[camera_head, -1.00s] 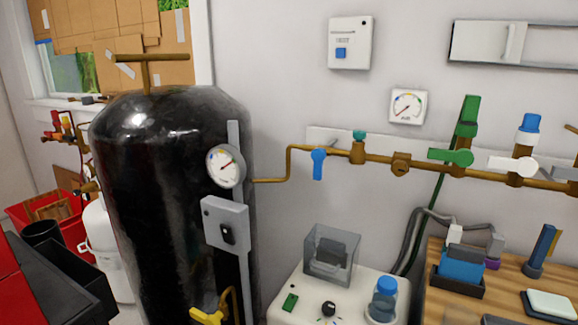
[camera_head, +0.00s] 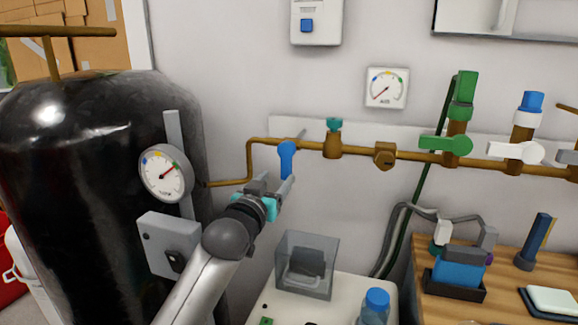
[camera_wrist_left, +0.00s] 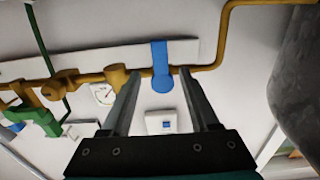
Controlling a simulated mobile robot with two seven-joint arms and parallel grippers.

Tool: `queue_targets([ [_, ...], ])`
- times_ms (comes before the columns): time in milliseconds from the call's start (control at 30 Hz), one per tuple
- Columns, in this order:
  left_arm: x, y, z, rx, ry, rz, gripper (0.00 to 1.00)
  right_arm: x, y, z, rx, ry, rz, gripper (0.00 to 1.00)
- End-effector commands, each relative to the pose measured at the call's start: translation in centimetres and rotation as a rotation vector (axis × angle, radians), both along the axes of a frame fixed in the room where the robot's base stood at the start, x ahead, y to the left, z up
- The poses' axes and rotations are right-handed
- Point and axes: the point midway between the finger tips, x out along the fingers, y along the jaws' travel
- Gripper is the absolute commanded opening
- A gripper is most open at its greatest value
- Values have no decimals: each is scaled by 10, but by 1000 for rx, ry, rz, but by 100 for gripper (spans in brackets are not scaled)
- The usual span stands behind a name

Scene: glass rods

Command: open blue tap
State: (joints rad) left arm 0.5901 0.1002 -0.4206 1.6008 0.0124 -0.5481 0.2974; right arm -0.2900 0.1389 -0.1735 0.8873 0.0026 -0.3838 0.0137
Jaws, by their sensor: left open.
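The blue tap (camera_head: 287,160) sits on the brown wall pipe, its handle hanging down across the pipe's line. My left gripper (camera_head: 278,185) is open, just below and in front of the tap handle. In the left wrist view the blue tap (camera_wrist_left: 161,68) shows between the two spread fingers of my left gripper (camera_wrist_left: 160,82), near their tips. I see nothing held, and cannot tell whether a finger touches the handle. My right gripper is not in view.
A black tank with a round gauge (camera_head: 165,172) and grey switch box (camera_head: 168,245) stands left of the arm. A green tap (camera_head: 447,144) and white tap (camera_head: 517,151) are further right on the pipe. A clear box (camera_head: 307,265) stands below on the white unit.

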Motion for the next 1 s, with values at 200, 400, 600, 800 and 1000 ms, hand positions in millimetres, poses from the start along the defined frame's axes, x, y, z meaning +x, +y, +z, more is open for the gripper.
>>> queue_targets([
  [200, 26, -9, -1, 0, 0, 0, 61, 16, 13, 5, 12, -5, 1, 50],
  [400, 47, -16, -1, 0, 0, 0, 61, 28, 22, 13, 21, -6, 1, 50],
  [600, 65, -22, -1, 0, 1, 0, 61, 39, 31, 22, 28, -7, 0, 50],
  [800, 82, -27, -1, 0, 0, 0, 61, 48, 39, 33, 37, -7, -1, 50],
  [1000, 95, -31, -1, -1, 1, 0, 61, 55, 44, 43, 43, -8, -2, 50],
])
